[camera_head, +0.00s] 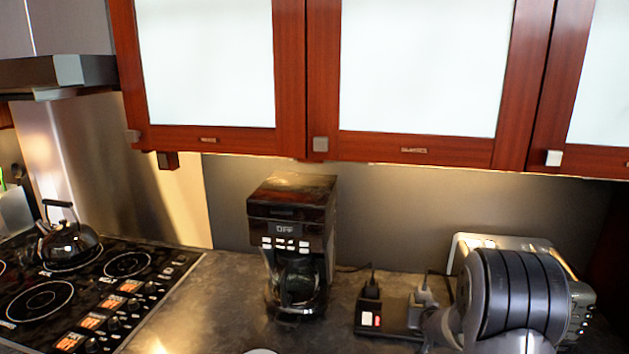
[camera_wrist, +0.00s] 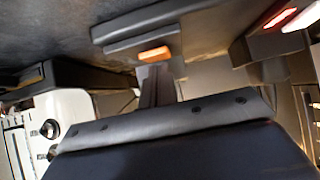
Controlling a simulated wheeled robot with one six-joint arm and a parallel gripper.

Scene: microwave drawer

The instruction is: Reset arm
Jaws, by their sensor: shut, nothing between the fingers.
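My gripper (camera_wrist: 158,84) shows in the wrist view as a narrow dark pair of fingers, close together, beyond the broad dark body at the bottom. It is shut, with nothing seen held in it. In the head view my arm's dark ribbed link covers the lower right, and the fingers cannot be made out there. In the wrist view a grey bar-like piece with a small orange patch (camera_wrist: 155,53) lies just beyond the fingertips; I cannot tell whether they touch.
A toaster (camera_head: 465,243) stands behind my arm. A power strip (camera_head: 370,316) with plugs lies left of the arm. A coffee maker (camera_head: 290,210) stands mid-counter. A kettle (camera_head: 70,243) sits on the stove (camera_head: 85,290). Cabinets (camera_head: 290,75) hang above. Some counter left of the coffee maker is clear.

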